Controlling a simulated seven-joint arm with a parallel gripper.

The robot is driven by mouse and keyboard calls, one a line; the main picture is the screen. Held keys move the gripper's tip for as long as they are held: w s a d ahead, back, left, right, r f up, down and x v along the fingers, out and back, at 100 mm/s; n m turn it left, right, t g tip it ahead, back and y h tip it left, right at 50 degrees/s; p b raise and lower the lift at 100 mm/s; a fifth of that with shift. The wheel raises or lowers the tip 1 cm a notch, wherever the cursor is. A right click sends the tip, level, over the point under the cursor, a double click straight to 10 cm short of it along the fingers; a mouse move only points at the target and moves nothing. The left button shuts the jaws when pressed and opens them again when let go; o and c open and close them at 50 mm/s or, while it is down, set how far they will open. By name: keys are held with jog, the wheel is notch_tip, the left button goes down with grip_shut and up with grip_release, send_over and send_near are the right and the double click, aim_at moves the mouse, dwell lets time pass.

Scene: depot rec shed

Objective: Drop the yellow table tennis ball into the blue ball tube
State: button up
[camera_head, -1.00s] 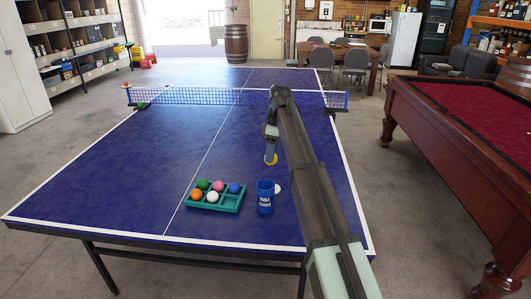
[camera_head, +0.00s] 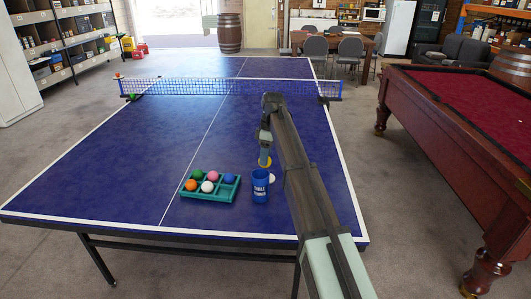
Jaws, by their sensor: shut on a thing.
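My gripper (camera_head: 265,155) points down over the blue table and is shut on the yellow table tennis ball (camera_head: 265,162). The ball's lower part shows below the fingers. The blue ball tube (camera_head: 260,188), with white lettering, stands upright on the table. The ball appears just above and slightly right of the tube's mouth in the picture. I cannot tell whether it is directly over the opening or beyond it. The inside of the tube is hidden.
A teal tray (camera_head: 222,197) with several coloured balls sits left of the tube. A white disc (camera_head: 271,178) lies beside the tube on the right. The net (camera_head: 225,88) crosses the table farther back.

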jog(key=o, duration=1.1)
jog(key=shift+r, duration=0.1)
notch_tip(320, 180, up, 13)
jog(key=w+d, duration=0.1)
jog(key=shift+w+d+r, duration=0.2)
jog(key=shift+w+d, duration=0.1)
jog(key=shift+w, duration=0.05)
